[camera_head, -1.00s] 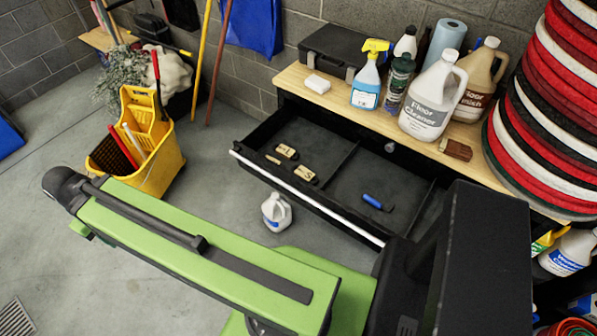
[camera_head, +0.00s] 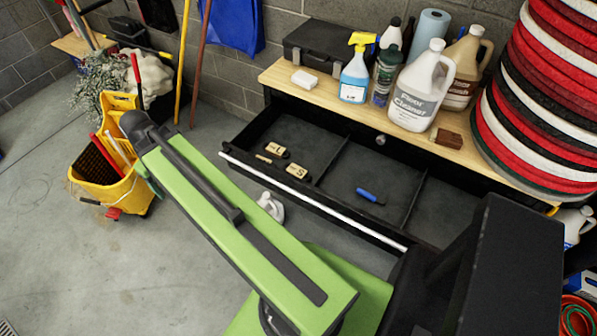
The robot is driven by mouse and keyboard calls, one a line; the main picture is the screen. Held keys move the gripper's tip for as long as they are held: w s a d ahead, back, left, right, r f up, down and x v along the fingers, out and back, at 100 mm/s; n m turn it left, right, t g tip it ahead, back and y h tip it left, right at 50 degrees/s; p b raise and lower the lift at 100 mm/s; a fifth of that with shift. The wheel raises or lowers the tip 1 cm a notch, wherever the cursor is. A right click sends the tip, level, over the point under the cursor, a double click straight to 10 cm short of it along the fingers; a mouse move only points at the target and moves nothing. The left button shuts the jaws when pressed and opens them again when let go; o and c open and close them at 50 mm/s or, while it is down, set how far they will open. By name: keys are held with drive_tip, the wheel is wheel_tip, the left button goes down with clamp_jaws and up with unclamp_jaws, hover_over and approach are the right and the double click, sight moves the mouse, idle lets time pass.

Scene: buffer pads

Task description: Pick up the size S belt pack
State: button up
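The size S belt pack (camera_head: 297,171) is a small tan block with a dark S on it. It lies in the left compartment of the open black drawer (camera_head: 338,163), near the drawer's divider. A similar tan pack marked L (camera_head: 277,150) lies just behind and left of it, with a small plain tan piece beside that. My green arm reaches across the front toward the upper left, and its black joint is left of the drawer, in front of the yellow bucket. My gripper cannot be seen; no fingers show, and nothing shows touching the packs.
A blue-handled item (camera_head: 370,196) lies in the drawer's middle compartment. The wooden bench top (camera_head: 300,78) above holds a spray bottle (camera_head: 355,70), jugs and a dark case. A yellow mop bucket (camera_head: 110,192) stands at left.

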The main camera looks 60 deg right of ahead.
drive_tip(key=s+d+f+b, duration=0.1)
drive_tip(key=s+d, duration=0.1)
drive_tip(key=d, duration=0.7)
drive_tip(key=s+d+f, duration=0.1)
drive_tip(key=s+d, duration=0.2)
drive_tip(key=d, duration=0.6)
drive_tip(key=b, duration=1.4)
hover_over(297, 170)
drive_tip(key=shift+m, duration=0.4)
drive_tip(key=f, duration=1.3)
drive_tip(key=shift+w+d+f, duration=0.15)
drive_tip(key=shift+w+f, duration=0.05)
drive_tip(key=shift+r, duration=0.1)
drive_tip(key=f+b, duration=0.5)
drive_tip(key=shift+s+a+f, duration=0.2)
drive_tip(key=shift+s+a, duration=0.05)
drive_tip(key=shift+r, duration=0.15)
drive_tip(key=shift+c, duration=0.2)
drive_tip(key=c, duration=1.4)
